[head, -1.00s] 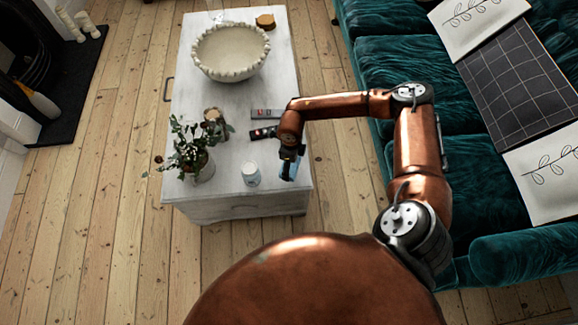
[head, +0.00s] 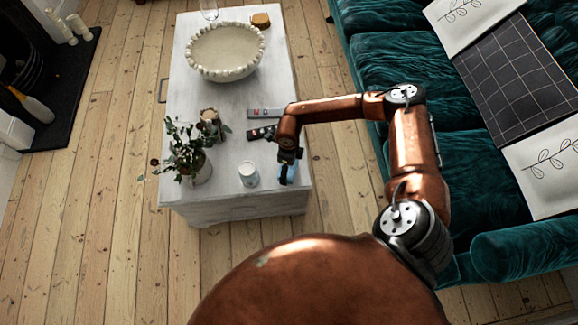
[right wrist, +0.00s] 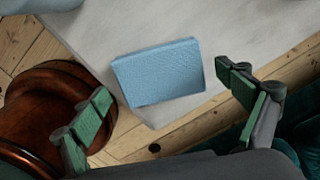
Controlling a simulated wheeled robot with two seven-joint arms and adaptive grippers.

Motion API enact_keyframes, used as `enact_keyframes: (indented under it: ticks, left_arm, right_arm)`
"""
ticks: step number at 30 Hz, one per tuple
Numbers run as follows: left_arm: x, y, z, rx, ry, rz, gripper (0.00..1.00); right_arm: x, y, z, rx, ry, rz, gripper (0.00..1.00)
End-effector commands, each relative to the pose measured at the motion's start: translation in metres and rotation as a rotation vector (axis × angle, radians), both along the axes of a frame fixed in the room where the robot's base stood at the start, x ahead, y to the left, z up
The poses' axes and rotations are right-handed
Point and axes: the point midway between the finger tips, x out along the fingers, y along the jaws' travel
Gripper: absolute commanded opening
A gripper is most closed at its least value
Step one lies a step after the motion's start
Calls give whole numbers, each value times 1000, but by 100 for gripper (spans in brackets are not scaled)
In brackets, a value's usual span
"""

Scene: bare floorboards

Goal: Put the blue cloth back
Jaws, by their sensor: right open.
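The blue cloth (right wrist: 160,72) lies as a folded rectangle on the white table near its corner in the right wrist view. In the head view a small part of the cloth (head: 287,174) shows beneath my right gripper (head: 288,156). In the right wrist view my right gripper (right wrist: 165,92) is open, its green-padded fingers on either side of the cloth and apart from it. The cloth lies on the tabletop, not held. My left gripper is out of view.
The white table (head: 190,110) also bears a large beaded bowl (head: 226,72), remotes (head: 264,113), a white candle cup (head: 248,174) and a potted plant (head: 198,170). A green sofa (head: 385,75) stands to the right. Floorboards lie bare on the left.

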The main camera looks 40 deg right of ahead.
Motion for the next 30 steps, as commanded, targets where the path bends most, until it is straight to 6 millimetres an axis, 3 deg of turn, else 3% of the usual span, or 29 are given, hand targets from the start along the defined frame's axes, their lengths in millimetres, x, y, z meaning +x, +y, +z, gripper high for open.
enact_keyframes:
  ticks: [7,11,24,30]
  left_arm:
    - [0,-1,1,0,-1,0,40]
    - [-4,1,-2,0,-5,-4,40]
    - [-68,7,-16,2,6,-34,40]
    - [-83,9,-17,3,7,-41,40]
  right_arm:
    - [0,0,2,1,-1,0,93]
    - [1,0,14,0,-3,0,93]
    - [1,0,99,0,-4,0,93]
    - [1,0,117,0,-1,0,93]
